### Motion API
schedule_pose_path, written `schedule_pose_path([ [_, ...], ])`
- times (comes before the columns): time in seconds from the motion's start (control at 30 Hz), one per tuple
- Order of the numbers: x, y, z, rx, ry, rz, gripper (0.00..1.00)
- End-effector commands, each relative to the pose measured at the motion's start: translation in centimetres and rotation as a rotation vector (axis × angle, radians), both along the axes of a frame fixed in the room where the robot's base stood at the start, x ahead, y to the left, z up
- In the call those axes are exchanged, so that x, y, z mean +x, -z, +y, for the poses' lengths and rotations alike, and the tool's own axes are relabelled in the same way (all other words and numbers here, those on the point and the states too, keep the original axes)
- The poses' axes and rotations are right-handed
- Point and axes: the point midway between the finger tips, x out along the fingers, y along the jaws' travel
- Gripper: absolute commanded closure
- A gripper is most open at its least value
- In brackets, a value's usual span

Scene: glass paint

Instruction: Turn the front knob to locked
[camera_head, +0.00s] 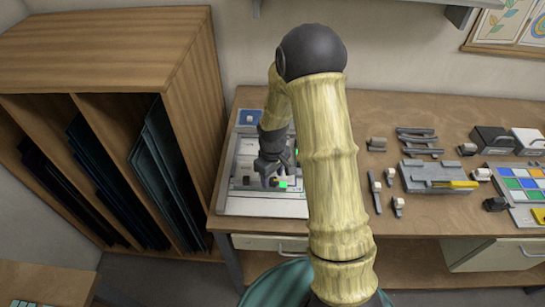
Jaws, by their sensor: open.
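A grey and white fixture (240,206) lies flat on the left end of the wooden workbench. My gripper (265,182) points down over the front part of this fixture, with its fingers apart. A bright green patch (283,184) shows right beside the fingers, and a second one lies farther back, partly behind my arm. The front knob cannot be made out clearly; my gripper covers the area around the front green patch. I cannot tell whether the fingers touch anything or which way the knob points.
A wooden rack (110,50) with dark upright sheets stands close on the left. My arm crosses the middle of the view. To its right, the bench (450,228) holds small tools, a grey block with a yellow piece (425,172) and a tray of coloured squares (518,196).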

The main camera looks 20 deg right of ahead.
Motion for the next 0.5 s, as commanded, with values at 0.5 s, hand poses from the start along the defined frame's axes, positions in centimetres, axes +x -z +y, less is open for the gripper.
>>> schedule_pose_path([
  [0.5,0.1,-8.9,0.0,0.000,0.002,-0.006,0.49],
])
